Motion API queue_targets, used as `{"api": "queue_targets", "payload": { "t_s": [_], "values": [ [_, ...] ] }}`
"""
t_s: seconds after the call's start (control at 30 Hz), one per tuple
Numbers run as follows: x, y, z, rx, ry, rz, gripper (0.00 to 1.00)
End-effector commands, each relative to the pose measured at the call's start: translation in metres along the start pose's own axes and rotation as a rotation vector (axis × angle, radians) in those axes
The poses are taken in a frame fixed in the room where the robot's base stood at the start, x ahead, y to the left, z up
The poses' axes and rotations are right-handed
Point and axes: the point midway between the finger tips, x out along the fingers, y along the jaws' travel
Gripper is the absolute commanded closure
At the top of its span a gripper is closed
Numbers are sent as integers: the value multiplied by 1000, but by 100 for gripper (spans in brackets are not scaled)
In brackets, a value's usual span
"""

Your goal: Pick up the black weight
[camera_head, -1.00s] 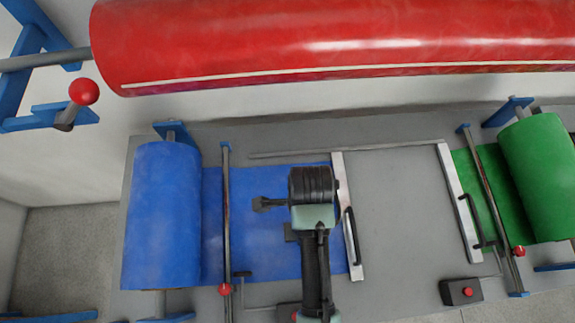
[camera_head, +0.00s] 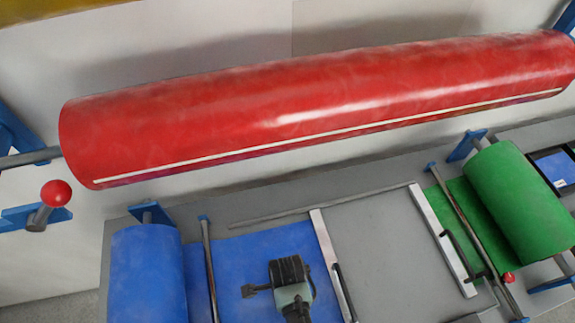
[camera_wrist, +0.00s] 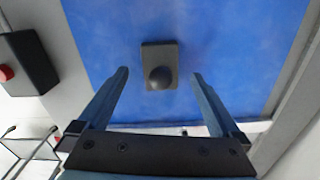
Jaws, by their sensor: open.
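The black weight (camera_wrist: 158,55) is a dark block with a round knob, resting on the blue sheet (camera_wrist: 225,40) in the wrist view. My gripper (camera_wrist: 160,73) is open and empty. Its two fingers reach up the wrist view, and the knob shows between the fingertips with a gap on each side. I cannot tell how far the fingertips are above the sheet. In the head view my arm covers part of the blue sheet (camera_head: 230,250), and I cannot make out the weight there.
A black box with a red button (camera_wrist: 22,65) stands left in the wrist view. In the head view a large red roll (camera_head: 320,105) lies across the back, with a blue roll (camera_head: 147,275) left and a green roll (camera_head: 520,200) right. The grey table (camera_head: 380,245) is clear mid-right.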

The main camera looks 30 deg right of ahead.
Motion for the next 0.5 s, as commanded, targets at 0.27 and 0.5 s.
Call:
{"api": "queue_targets", "payload": {
  "t_s": [0.27, 0.5],
  "values": [
    [21, 0, 0, -1, 0, -1, 0],
    [21, 0, 0, -1, 0, -1, 5]
  ]
}}
